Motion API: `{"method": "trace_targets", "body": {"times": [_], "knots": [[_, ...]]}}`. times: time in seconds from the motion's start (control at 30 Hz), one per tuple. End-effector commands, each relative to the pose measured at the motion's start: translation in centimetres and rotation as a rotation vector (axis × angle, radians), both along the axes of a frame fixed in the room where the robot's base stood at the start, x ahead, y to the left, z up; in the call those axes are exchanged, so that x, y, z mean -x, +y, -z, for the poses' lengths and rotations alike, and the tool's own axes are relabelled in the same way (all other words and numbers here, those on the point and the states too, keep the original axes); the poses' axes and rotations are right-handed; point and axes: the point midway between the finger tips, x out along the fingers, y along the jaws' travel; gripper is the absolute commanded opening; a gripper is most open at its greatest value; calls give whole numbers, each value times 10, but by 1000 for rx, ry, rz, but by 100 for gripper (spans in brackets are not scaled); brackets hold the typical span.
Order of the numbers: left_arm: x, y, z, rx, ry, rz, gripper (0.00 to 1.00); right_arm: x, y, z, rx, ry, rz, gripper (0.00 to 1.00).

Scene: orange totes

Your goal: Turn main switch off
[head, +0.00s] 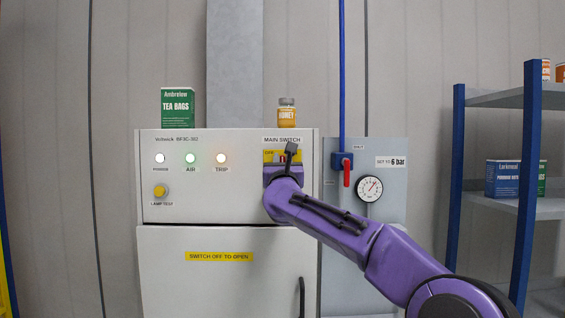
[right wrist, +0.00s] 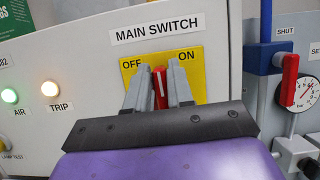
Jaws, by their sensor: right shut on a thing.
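The main switch is a red handle (right wrist: 160,86) on a yellow plate (right wrist: 188,70) marked OFF at left and ON at right. The handle stands nearly upright between the two words. My right gripper (right wrist: 160,92) is shut on the handle, one grey finger on each side. In the head view my right gripper (head: 288,160) reaches the plate below the MAIN SWITCH label (head: 282,139) and hides most of the handle. My left gripper is not in view.
The grey cabinet (head: 155,208) has lit POWER, AIR and TRIP lamps and a yellow lamp-test button (head: 160,191). A tea box (head: 178,107) and honey jar (head: 287,112) stand on top. A red valve lever (head: 347,173) and gauge (head: 369,188) are close at right; shelves (head: 500,98) stand beyond.

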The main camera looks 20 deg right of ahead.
Motion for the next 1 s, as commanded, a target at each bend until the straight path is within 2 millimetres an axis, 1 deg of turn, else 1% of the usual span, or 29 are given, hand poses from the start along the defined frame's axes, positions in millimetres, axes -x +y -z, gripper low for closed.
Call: {"method": "trace_targets", "body": {"times": [0.03, 0.27, 0.57, 0.77, 1.0], "knots": [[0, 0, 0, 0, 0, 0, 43, -1, 1, 2, 10, 7, -2, 0], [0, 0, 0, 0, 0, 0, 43, -2, 2, 3, 117, 39, -1, 0], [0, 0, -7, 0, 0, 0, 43, -3, 9, 3, 372, 113, -2, 0], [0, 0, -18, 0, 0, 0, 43, -5, 12, 5, 556, 166, -2, 0], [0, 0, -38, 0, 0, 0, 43, -6, 16, 7, 776, 230, -3, 0]]}}
